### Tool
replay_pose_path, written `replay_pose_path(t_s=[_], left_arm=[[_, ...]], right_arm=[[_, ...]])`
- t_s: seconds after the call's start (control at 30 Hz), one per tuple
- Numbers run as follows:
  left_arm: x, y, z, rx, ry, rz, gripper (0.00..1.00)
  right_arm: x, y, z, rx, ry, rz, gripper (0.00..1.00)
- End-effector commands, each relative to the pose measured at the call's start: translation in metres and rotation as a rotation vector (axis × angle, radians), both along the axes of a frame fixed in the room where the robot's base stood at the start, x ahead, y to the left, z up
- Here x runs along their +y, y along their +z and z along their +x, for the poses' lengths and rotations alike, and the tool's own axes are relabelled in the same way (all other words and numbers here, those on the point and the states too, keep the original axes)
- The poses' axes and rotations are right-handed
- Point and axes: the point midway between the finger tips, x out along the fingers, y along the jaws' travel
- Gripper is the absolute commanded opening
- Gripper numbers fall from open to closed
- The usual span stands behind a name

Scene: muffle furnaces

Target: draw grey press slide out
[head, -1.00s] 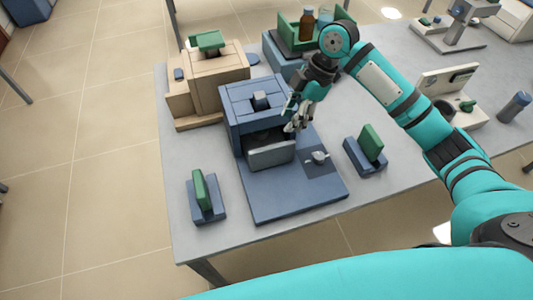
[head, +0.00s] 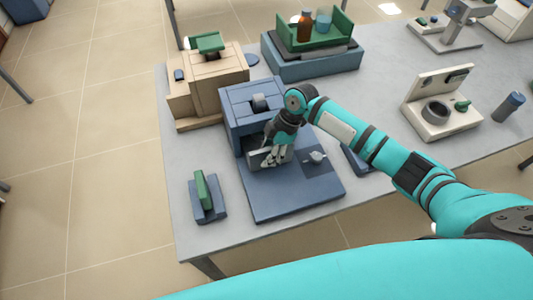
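The blue press (head: 238,110) stands on a blue base plate (head: 275,200) on the grey table. The grey press slide (head: 254,160) shows as a light grey front panel at the foot of the press opening. My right gripper (head: 272,160) is at the front of the slide and hides its middle and right part. The fingers point down and look close together, but whether they are shut on the slide cannot be made out. My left gripper is not in view.
A small grey knob (head: 316,156) sits on the base plate to the right. A green block in a blue holder (head: 207,207) stands to the left; another holder is mostly behind my arm. A beige machine (head: 215,80) and a green tray (head: 340,35) with bottles stand behind.

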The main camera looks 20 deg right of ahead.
Motion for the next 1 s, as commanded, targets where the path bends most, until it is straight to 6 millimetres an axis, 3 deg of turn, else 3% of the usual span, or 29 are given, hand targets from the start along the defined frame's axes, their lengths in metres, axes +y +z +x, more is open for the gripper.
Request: replay_pose_path(t_s=[0.2, 0.43, 0.73, 1.0], left_arm=[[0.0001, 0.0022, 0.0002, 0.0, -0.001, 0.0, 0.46], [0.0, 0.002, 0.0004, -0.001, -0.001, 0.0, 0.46], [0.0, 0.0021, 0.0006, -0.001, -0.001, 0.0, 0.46], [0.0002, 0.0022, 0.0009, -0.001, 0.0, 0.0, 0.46]], right_arm=[[0.0054, -0.0132, -0.001, 0.001, 0.001, -0.001, 0.38], [0.0055, -0.0141, -0.0009, 0.001, 0.001, -0.001, 0.38], [0.0055, -0.0135, -0.0007, 0.001, 0.001, -0.001, 0.02], [0.0054, -0.0132, -0.0005, 0.0, 0.001, -0.001, 0.0]])
